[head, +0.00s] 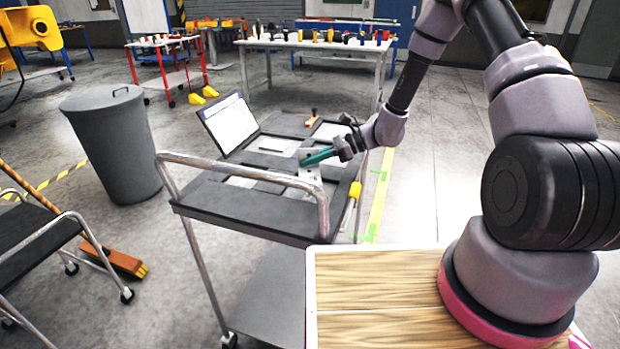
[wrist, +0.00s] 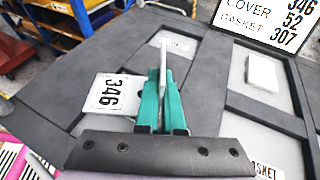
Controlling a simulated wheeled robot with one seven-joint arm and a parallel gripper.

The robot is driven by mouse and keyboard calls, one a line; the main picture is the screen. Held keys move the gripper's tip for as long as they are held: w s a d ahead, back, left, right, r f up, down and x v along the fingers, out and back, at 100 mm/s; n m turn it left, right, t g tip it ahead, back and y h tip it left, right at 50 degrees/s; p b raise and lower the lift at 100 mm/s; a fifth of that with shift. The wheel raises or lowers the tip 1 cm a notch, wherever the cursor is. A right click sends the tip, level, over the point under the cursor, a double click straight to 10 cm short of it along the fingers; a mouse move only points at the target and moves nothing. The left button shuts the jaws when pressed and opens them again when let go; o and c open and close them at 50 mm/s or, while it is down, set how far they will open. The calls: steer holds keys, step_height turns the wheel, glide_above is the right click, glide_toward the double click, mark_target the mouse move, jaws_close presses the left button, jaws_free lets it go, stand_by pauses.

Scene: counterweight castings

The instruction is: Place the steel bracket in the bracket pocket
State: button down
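My gripper (head: 305,160) has teal fingers and is over the dark trolley top. In the wrist view its fingers (wrist: 162,95) are close together on a thin, light grey piece, seen nearly edge-on, which looks like the steel bracket (wrist: 163,55). The bracket sticks out past the fingertips; its lower part is hidden between them. The trolley's dark tray (wrist: 95,55) has several recessed grey pockets. One pocket ahead of the fingers holds a small label (wrist: 178,44). I cannot read which is the bracket pocket, nor tell whether the bracket touches the tray.
A pale block (wrist: 262,72) lies in a pocket to the right. A lettered sign (head: 231,123) stands at the trolley's far left edge. The trolley's metal handle (head: 240,170) rises at its near end. A grey bin (head: 115,140) stands left.

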mark_target(309, 175)
steer(key=shift+f, duration=2.45)
steer(key=shift+f, duration=0.1)
steer(key=c, duration=1)
jaws_free()
steer(key=shift+c, duration=0.2)
